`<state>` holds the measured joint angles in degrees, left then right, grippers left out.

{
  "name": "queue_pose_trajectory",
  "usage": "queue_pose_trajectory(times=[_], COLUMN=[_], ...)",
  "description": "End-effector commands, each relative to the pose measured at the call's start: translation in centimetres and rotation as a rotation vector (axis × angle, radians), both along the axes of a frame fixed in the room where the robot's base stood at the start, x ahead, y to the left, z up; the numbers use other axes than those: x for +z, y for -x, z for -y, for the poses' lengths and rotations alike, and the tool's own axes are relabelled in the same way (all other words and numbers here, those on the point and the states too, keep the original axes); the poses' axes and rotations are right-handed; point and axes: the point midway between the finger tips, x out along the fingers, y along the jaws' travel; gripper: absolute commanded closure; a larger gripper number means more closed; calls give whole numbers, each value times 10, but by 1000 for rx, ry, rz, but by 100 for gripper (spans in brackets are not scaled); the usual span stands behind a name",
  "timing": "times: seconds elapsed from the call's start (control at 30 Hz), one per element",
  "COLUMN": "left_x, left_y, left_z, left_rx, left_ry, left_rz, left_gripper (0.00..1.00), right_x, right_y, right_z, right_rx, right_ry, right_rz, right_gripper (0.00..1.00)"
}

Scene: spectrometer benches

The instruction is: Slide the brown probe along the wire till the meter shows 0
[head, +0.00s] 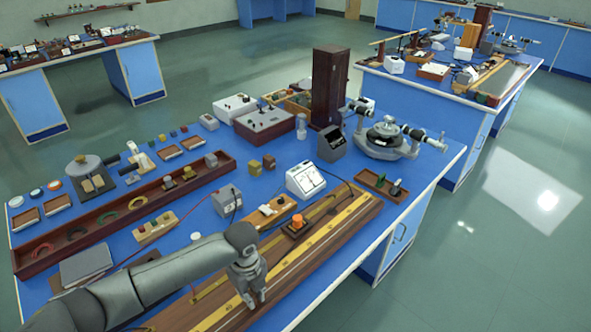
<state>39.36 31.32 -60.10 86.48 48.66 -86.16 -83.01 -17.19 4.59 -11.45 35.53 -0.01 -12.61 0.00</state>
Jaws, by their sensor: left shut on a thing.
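The long wooden wire board (345,217) with its brass strips lies along the right front edge of the blue bench. My left gripper (252,299) points down over the near part of this board. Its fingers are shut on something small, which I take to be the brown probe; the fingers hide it. The white meter (306,180) with a sloped face stands behind the board; its reading is too small to make out. My right gripper is not in view.
A block with an orange knob (297,225) sits on the board, farther along from my gripper. A wooden key base (271,211) and a grey box (227,202) stand beside the board. A spectrometer (385,138) and a tall dark cabinet (329,88) stand at the back.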

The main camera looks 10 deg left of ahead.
Motion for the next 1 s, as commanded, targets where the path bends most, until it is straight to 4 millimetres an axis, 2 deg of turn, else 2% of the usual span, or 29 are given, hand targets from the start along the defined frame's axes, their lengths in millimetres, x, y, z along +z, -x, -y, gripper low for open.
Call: queue_pose_trajectory(times=[0.03,0.37,0.4,0.6,0.87,1.0], left_x=[-6,-6,-6,-4,-2,7], left_y=[6,6,6,4,2,1], left_z=[0,0,0,0,0,0], left_rx=[-2,-2,-2,-1,-1,0], left_ry=[-3,-3,-3,-2,-2,0], left_rz=[-15,-15,-15,-10,-5,-1], left_gripper=[100,100,82,58,58,58], right_x=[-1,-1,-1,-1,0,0], right_y=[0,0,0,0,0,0], right_z=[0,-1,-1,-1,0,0], right_rx=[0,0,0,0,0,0], right_ry=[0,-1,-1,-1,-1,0], right_rz=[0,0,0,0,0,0], right_gripper=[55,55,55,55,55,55])
